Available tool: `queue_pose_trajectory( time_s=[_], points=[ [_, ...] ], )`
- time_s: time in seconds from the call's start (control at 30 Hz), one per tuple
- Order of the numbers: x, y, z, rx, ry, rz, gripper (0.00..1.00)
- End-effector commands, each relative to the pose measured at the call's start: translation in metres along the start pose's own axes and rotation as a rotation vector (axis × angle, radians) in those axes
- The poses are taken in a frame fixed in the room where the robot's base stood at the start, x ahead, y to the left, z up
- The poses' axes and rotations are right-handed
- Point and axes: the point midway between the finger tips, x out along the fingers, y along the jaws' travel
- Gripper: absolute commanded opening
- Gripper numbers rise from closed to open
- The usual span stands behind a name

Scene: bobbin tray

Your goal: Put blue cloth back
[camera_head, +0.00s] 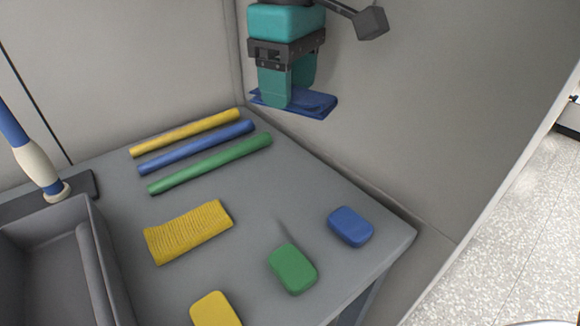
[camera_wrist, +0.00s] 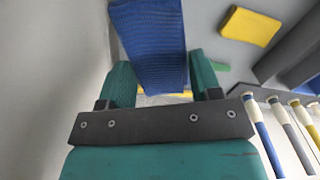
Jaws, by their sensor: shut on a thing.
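The blue cloth (camera_head: 316,103) is folded flat and held in the air above the back right part of the grey tabletop, beside the wall. My gripper (camera_head: 286,98) is shut on the blue cloth, with its teal fingers pointing down. In the wrist view the blue cloth (camera_wrist: 150,45) reaches out between and past the fingertips of my gripper (camera_wrist: 150,75). A yellow folded cloth (camera_head: 188,231) lies on the tabletop; it also shows in the wrist view (camera_wrist: 249,26).
Yellow (camera_head: 185,132), blue (camera_head: 196,146) and green (camera_head: 210,163) rods lie at the back of the tabletop (camera_head: 262,215). Yellow (camera_head: 216,311), green (camera_head: 292,268) and blue (camera_head: 350,226) blocks lie at the front. A grey bin (camera_head: 95,255) stands left. Several handles (camera_wrist: 270,145) show in the wrist view.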

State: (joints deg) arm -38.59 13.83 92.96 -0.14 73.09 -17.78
Motion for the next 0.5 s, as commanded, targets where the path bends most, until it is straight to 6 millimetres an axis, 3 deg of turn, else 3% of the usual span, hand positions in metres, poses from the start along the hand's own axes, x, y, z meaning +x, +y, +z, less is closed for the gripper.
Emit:
queue_pose_trajectory(
  time_s=[0.03, 0.2, 0.33, 0.5],
  points=[
    [0.020, -0.001, 0.000, -0.001, -0.005, -0.001, 0.23],
    [0.065, -0.001, 0.000, -0.002, -0.003, -0.001, 0.23],
    [0.086, -0.001, 0.000, -0.002, -0.002, -0.001, 0.23],
    [0.097, -0.001, -0.001, -0.002, 0.000, 0.000, 0.23]
  ],
)
